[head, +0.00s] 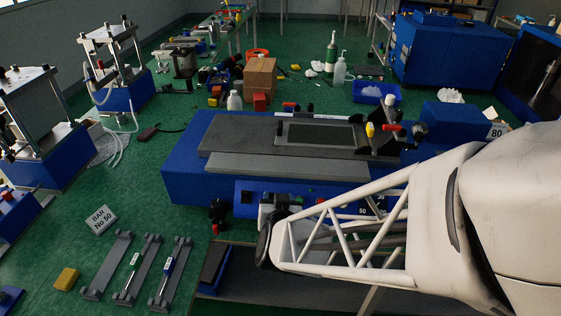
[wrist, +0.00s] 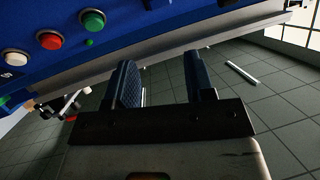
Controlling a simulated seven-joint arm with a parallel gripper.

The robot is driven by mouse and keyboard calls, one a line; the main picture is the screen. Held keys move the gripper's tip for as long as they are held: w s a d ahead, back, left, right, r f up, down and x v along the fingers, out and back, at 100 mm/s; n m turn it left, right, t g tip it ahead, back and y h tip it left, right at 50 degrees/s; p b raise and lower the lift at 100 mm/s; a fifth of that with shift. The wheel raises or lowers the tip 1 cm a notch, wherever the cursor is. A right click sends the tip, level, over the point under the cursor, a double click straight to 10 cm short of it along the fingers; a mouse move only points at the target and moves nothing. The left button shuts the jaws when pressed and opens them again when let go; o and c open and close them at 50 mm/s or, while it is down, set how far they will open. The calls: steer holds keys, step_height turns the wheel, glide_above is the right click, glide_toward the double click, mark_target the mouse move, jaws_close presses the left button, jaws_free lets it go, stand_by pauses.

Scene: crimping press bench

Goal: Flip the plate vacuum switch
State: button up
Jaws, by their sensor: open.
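The blue press machine (head: 185,185) stands on the green bench, with a grey plate bed on top. Its blue front panel (head: 245,212) is partly hidden behind my arm in the head view. I cannot tell which control is the plate vacuum switch. In the wrist view, the blue panel (wrist: 130,22) carries a white button (wrist: 17,57), a red button (wrist: 49,40), a green button (wrist: 92,20) and a small green light or knob (wrist: 90,42). My gripper (wrist: 165,82) is open and empty, its two dark fingers apart below the panel's lower edge.
Grey holders (head: 105,268) with small tools and a yellow block (head: 66,279) lie at the front left. A blue-based press (head: 40,155) stands on the left. A cardboard box (head: 260,75) and bottles are behind the machine.

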steer(key=s+a+f+t+h, duration=0.2)
steer(key=s+f+t, duration=0.2)
steer(key=f, duration=0.2)
steer(key=shift+s+h, duration=0.3)
steer(key=shift+h, duration=0.1)
steer(key=shift+w, duration=0.15)
steer(key=shift+w, duration=3.75)
jaws_close()
